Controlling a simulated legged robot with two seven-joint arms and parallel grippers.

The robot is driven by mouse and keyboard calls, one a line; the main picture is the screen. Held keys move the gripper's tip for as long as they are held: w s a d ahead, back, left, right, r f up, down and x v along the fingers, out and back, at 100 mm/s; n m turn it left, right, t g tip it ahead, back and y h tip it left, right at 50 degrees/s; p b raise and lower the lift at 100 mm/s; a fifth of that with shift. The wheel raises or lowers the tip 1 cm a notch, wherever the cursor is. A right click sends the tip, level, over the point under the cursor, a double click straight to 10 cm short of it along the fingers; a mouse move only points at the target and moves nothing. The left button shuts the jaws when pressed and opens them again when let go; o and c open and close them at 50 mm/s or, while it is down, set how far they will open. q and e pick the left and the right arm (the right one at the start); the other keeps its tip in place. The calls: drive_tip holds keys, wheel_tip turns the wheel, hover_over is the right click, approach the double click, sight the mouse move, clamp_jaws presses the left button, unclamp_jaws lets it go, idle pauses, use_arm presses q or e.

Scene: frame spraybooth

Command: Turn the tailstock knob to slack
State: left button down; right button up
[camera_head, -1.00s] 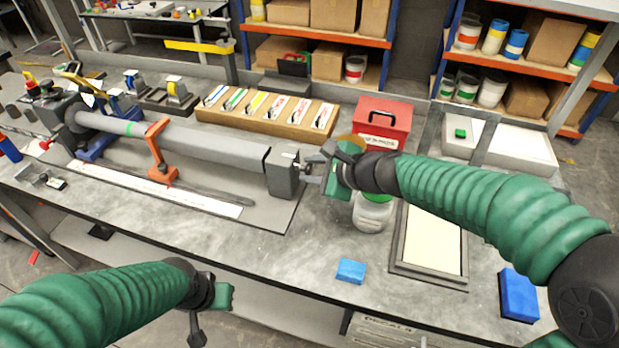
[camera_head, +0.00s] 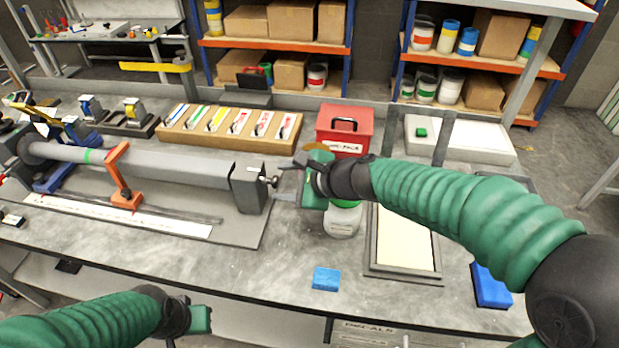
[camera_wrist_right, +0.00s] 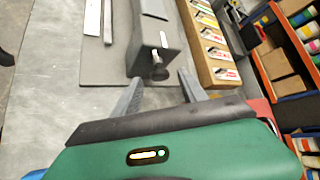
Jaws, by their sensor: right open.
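The tailstock (camera_head: 250,186) is a grey block at the right end of the long grey tube in the head view. Its small dark knob (camera_head: 272,181) sticks out on the right. My right gripper (camera_head: 284,179) is open, with its fingers pointing left at the knob. The right wrist view shows the tailstock (camera_wrist_right: 154,38) with the knob (camera_wrist_right: 158,73) between and just beyond the open fingers (camera_wrist_right: 160,88). I see no contact. My left gripper (camera_head: 200,318) is low at the left, off the bench front; its fingers are not clear.
A white jar (camera_head: 342,222) stands just below my right gripper, with a red box (camera_head: 344,125) behind. A blue block (camera_head: 326,279) lies near the front edge. A wooden rack (camera_head: 228,126) of labelled items stands behind the tube. An orange support (camera_head: 121,180) holds the tube.

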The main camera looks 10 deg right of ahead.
drive_tip(key=p+v, duration=0.2)
drive_tip(key=v, duration=1.2)
drive_tip(key=shift+s+d, duration=0.2)
drive_tip(key=shift+d, duration=0.15)
drive_tip(key=shift+r, duration=0.15)
